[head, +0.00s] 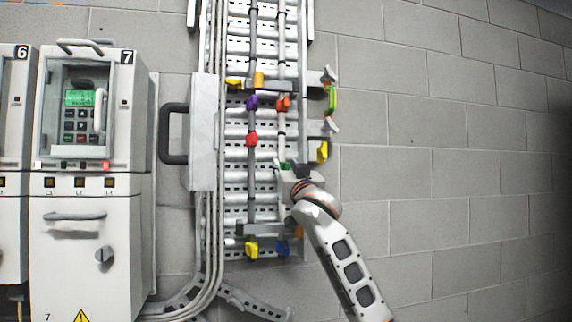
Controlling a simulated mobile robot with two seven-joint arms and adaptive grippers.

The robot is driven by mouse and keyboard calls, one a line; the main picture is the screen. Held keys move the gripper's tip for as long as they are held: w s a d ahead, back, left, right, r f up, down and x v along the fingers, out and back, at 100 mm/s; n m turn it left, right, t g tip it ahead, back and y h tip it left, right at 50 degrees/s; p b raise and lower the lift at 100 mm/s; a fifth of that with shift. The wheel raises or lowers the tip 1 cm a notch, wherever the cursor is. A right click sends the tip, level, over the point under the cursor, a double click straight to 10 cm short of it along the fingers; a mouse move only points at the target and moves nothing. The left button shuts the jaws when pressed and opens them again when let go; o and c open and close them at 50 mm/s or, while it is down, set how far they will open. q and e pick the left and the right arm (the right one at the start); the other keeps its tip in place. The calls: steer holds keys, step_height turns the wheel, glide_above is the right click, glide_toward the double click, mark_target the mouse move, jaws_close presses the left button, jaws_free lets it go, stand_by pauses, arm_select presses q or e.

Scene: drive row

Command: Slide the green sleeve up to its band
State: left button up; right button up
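A small green piece (283,166), which looks like the green sleeve, shows on the right-hand cable of the vertical cable ladder. My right gripper (285,172) is at this piece, coming from the lower right, and partly hides it. The fingers are too small and covered to tell whether they are open or closed on it. Above it, the light cable (282,148) runs up to an orange-red piece (283,103). I cannot tell which mark on the cable is the band. My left gripper is not in view.
The left cable carries purple (251,103), red (251,139) and yellow (252,250) pieces. A yellow piece (322,151) sticks out at the ladder's right edge, above my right arm. A drive cabinet (90,200) marked 7 stands left. The wall at right is clear.

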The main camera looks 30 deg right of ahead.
steer(key=shift+w+d+r, duration=0.1)
steer(key=shift+w+r, duration=0.05)
steer(key=shift+w, duration=0.15)
jaws_close()
steer(key=shift+r, duration=0.2)
step_height(320, 180, up, 4)
steer(key=p, duration=0.3)
step_height(320, 180, up, 4)
steer(key=shift+f+p, duration=0.1)
steer(key=shift+p, duration=0.6)
steer(key=shift+s, duration=0.1)
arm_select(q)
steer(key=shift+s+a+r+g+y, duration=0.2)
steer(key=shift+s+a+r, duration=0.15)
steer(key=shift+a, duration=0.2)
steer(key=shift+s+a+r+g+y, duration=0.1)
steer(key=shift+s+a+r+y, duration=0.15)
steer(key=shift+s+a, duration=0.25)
arm_select(e)
steer(key=shift+s+r, duration=0.1)
steer(key=shift+r, duration=0.1)
